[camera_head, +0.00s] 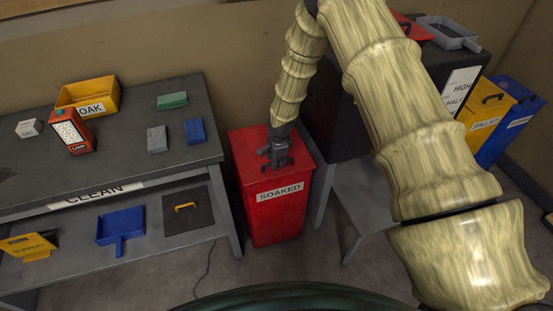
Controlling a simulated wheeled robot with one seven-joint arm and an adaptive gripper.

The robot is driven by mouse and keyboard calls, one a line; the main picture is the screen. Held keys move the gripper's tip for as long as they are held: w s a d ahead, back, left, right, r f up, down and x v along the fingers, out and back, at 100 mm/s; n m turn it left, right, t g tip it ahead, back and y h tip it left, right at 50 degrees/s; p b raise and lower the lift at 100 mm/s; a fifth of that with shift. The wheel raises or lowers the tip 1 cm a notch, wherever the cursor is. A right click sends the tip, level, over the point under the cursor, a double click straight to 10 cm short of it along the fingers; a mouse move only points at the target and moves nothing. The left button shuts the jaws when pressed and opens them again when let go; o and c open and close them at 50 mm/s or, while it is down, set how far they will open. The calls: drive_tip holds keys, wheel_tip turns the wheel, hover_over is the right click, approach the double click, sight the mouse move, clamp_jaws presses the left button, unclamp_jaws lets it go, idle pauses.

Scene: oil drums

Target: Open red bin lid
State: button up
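The red bin (276,213) stands on the floor between the grey bench and a black cabinet, with a white label reading SOAKED on its front. Its red lid (250,146) lies flat on top and looks closed. My gripper (279,162) is at the middle of the lid, seen from above and behind. It covers that part of the lid, so I cannot see whether a handle is there or whether the fingers touch it. The fingers are small and dark, and their opening is unclear.
The black cabinet (335,115) stands close on the bin's right. Yellow (487,113) and blue (513,125) bins stand far right.

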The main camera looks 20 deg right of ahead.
clamp_jaws()
drive_tip(key=shift+d, duration=0.2)
drive_tip(key=shift+a, duration=0.1)
